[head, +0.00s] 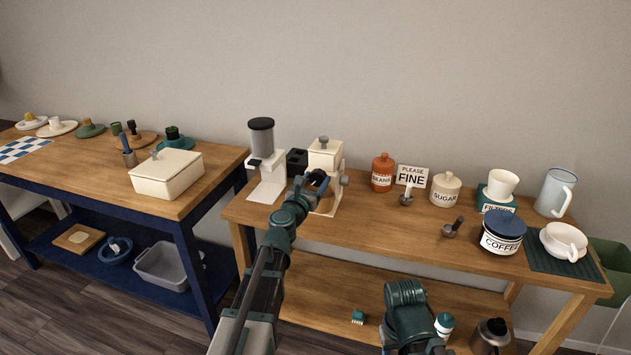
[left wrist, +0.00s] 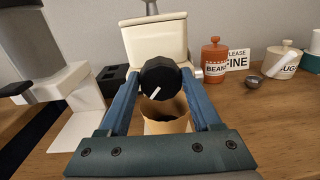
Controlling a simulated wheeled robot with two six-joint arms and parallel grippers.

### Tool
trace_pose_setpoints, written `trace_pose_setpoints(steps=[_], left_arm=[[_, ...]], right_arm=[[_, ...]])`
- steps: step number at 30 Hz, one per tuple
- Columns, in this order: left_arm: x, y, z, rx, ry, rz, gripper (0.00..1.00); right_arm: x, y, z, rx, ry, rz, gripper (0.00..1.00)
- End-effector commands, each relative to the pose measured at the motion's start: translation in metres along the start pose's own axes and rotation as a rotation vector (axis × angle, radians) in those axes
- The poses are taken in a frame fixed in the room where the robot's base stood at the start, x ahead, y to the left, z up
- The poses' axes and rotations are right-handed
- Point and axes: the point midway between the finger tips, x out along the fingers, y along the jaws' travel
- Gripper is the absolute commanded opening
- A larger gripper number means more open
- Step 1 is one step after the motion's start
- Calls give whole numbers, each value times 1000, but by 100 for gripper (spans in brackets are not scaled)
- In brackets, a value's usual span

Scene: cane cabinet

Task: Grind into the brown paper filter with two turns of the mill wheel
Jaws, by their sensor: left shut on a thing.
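The cream mill (head: 325,153) stands at the left of the right-hand table; it also shows in the left wrist view (left wrist: 157,40). Its black wheel (left wrist: 160,78), with a white mark slanting across it, faces me. My left gripper (head: 318,180) is at the mill's front, its blue fingers on either side of the wheel and shut on it. The brown paper filter (left wrist: 168,126) stands open-topped just below the wheel. Its inside looks dark, and I cannot tell what it holds. My right arm shows at the bottom, but its gripper is not in view.
A white machine with a clear hopper (head: 262,145) stands left of the mill. An orange beans jar (head: 382,172), a sign (head: 411,175) and a sugar jar (head: 445,190) stand to its right. The coffee jar (head: 503,233) is farther right. The table's front middle is clear.

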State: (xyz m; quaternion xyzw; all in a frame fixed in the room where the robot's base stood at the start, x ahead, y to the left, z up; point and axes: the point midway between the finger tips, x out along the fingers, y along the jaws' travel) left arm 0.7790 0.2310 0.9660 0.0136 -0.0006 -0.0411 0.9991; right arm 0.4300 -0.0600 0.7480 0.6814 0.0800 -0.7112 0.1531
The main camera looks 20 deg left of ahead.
Motion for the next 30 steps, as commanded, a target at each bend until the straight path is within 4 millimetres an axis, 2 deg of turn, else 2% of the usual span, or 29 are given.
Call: trace_pose_setpoints(steps=[1,5,16,30], left_arm=[[0,0,0,0,0,-1,32],[0,0,0,0,0,-1,9],[0,-1,0,84,4,-1,9],[0,-3,0,497,24,-3,9]], right_arm=[[0,0,0,0,0,0,50],[0,0,0,0,0,0,50],[-1,0,0,0,0,0,50],[-5,0,0,0,0,0,50]])
